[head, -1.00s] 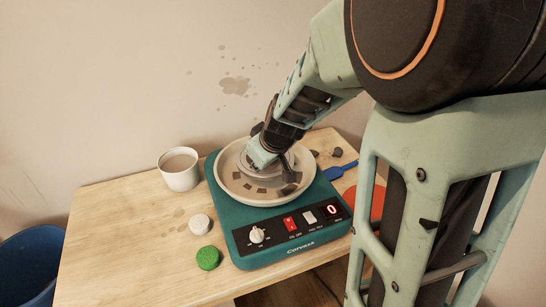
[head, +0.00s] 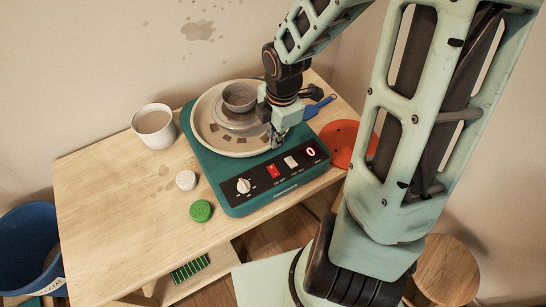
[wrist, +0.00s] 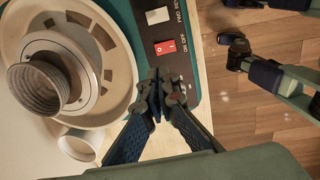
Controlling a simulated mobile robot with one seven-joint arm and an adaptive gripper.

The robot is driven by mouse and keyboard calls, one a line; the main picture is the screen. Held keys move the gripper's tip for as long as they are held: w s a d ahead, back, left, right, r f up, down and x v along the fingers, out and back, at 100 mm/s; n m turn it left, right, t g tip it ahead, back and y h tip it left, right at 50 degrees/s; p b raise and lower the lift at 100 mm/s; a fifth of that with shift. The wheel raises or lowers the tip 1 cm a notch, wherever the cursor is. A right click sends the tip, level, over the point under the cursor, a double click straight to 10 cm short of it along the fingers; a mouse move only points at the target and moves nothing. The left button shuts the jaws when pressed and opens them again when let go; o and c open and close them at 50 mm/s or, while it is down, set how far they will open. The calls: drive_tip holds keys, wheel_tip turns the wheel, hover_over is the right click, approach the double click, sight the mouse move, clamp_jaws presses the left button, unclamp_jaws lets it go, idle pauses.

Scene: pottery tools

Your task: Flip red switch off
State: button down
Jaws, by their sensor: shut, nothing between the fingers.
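The red switch (head: 272,171) is on the black front panel of the teal pottery wheel (head: 232,196), between the white dial and a white switch (head: 290,162). It also shows in the wrist view (wrist: 165,47), beside an "ON OFF" label. Which side is pressed in is too small to tell. My gripper (head: 277,141) is shut and empty, above the wheel's front edge just behind the panel. In the wrist view the closed fingertips (wrist: 158,84) are just below the red switch, seemingly apart from it.
A grey clay pot (head: 240,97) stands on the wheel head, close to my wrist. The white dial (head: 243,186) and a lit red "0" display (head: 310,153) flank the switches. A white cup (head: 154,126), white and green discs, and a red disc (head: 345,142) are nearby.

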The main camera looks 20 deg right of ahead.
sight(272, 168)
drive_tip(key=f+b, duration=0.1)
drive_tip(key=f, duration=0.3)
drive_tip(key=w+f+b, duration=0.1)
drive_tip(key=f+b, duration=0.1)
drive_tip(key=f, duration=0.2)
drive_tip(key=f+b, duration=0.2)
drive_tip(key=f, duration=0.3)
drive_tip(key=shift+w+a, duration=0.2)
drive_tip(key=shift+a, duration=0.05)
drive_tip(key=shift+w+f, duration=0.1)
drive_tip(key=shift+f, duration=0.4)
drive_tip(key=shift+w+f, duration=0.2)
drive_tip(key=shift+f, duration=0.1)
drive_tip(key=shift+s, duration=0.15)
drive_tip(key=shift+s+d+r, duration=0.15)
drive_tip(key=shift+s+d, duration=0.05)
drive_tip(key=shift+s, duration=0.45)
